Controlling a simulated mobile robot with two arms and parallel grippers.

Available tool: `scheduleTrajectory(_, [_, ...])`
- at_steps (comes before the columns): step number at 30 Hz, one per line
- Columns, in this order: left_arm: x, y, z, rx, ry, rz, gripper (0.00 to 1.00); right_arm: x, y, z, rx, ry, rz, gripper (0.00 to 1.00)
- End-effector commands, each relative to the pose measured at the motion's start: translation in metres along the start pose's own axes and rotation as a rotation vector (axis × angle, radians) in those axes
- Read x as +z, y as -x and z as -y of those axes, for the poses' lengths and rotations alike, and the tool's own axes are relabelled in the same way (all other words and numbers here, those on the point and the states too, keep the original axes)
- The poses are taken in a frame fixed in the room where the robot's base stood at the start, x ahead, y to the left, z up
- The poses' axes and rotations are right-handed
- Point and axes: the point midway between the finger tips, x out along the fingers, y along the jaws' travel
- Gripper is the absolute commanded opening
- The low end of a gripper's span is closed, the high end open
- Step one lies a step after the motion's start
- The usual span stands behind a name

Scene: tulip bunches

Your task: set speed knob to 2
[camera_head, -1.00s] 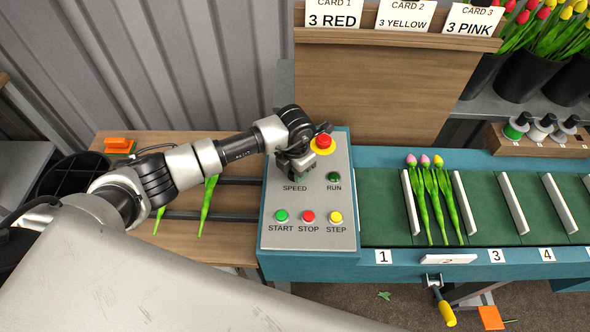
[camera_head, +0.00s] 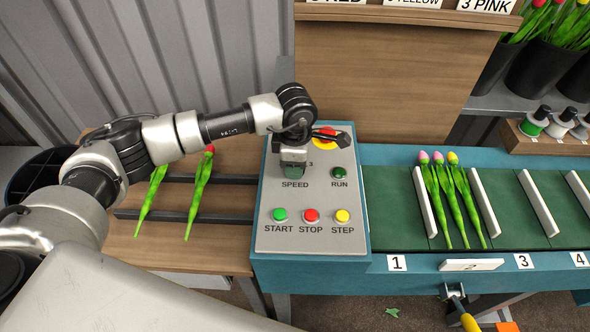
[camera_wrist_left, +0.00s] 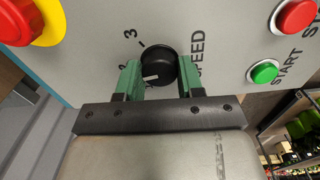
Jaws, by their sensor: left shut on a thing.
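The black speed knob (camera_wrist_left: 159,62) sits on the grey control panel (camera_head: 310,240). In the left wrist view it lies between the green fingers of my left gripper (camera_head: 294,172), which is shut on it. The knob's white pointer mark faces the left finger and slightly down in that view. The printed 3 (camera_wrist_left: 129,33) shows clear of the fingers, and another digit by the left finger is partly hidden. The SPEED label (camera_head: 295,184) shows just below the gripper in the head view, where the gripper hides the knob. My right gripper is out of view.
A red emergency button on a yellow base (camera_head: 325,140) is partly covered by my left wrist. Green start (camera_head: 280,214), red stop (camera_head: 311,215) and yellow step (camera_head: 342,215) buttons stand below. Tulips (camera_head: 445,195) lie on the green belt, right of the panel.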

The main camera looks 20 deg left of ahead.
Motion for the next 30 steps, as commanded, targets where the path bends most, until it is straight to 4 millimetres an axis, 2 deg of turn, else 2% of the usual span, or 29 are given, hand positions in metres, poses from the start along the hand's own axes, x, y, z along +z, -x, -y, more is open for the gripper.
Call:
scheduleTrajectory(1, [0.000,-0.002,-0.001,0.005,-0.025,0.002,0.14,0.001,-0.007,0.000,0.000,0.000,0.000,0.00])
scheduleTrajectory(7, [0.000,0.000,-0.001,0.004,-0.102,0.002,0.14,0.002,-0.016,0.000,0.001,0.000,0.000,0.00])
scheduleTrajectory(25, [0.001,0.002,-0.001,0.002,-0.141,0.003,0.14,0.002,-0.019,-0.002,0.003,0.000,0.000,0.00])
scheduleTrajectory(26, [0.001,0.002,-0.001,0.002,-0.141,0.003,0.39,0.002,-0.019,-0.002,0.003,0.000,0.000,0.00])
scheduleTrajectory(30, [0.000,0.001,-0.001,0.002,-0.141,0.003,0.60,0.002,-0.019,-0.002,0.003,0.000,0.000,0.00])
